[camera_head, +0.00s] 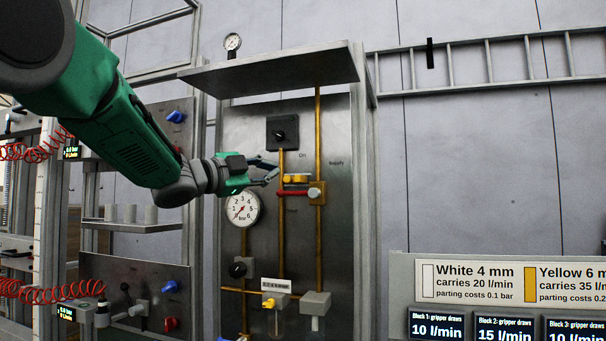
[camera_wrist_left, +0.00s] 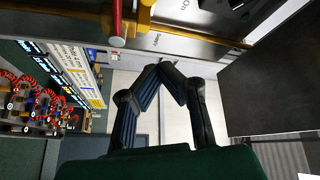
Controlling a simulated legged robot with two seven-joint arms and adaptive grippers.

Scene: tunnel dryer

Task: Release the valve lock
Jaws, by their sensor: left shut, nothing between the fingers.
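A supply valve with a red lever handle (camera_head: 293,194) sits on the vertical brass pipe of the grey panel (camera_head: 334,230), beside the word "Supply". A yellow piece (camera_head: 296,179) lies just above the handle; I cannot tell if it is the lock. The red handle also shows at the top of the left wrist view (camera_wrist_left: 117,18), with a round grey knob (camera_wrist_left: 117,42) at its end. My left gripper (camera_head: 274,172) is just left of the yellow piece, with its fingertips together and empty in the left wrist view (camera_wrist_left: 160,68). My right gripper is out of view.
A black rotary switch (camera_head: 281,133) marked "On" sits above the gripper. A pressure gauge (camera_head: 243,208) is below it. A metal shelf (camera_head: 275,70) juts out overhead. Brass pipes (camera_head: 281,240) run down the panel to lower valves. A hose chart (camera_head: 505,282) stands at lower right.

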